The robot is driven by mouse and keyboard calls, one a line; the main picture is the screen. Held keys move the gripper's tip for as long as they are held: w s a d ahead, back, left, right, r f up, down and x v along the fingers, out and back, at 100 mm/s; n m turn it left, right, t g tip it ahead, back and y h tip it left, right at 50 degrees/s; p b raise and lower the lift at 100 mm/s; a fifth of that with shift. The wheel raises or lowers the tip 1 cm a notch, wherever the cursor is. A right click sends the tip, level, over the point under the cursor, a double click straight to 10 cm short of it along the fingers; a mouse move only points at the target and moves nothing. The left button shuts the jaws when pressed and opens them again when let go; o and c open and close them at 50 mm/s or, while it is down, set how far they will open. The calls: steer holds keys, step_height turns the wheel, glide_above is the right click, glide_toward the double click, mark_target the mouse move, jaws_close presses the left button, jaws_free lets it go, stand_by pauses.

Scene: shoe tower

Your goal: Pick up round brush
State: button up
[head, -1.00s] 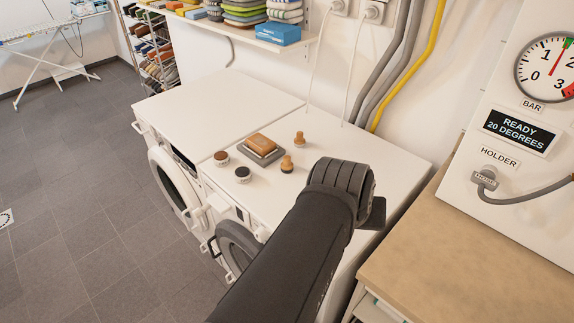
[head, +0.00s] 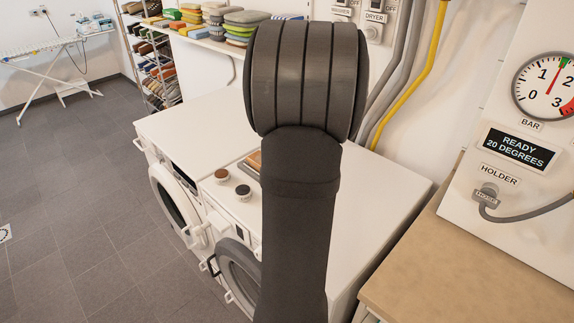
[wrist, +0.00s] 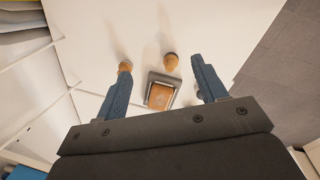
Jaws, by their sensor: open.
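Two small round brushes with wooden knobs stand on the white washer top. In the wrist view one (wrist: 171,61) is between and beyond the fingertips, nearer the right one; the other (wrist: 125,66) appears at the left fingertip's end. I cannot tell which is meant. Between the fingers, farther down the picture, a brown block brush (wrist: 160,96) lies on a grey tray (wrist: 155,77). My gripper (wrist: 161,66) is open and empty, above the top.
A shelf of folded cloths (head: 215,38) is at the back. A wooden counter (head: 460,255) is at right. The left machine's top (head: 200,115) is clear.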

steer(key=w+a+f+n+g, duration=0.1)
steer(key=w+a+f+n, duration=0.35)
steer(key=a, duration=0.35)
steer(key=shift+y, duration=0.4)
steer(key=f, duration=1.1)
steer(key=shift+w+f, duration=0.1)
steer(key=shift+w, duration=0.25)
steer(key=shift+w+f, duration=0.2)
steer(key=shift+f, duration=2.5)
steer(key=c, duration=1.1)
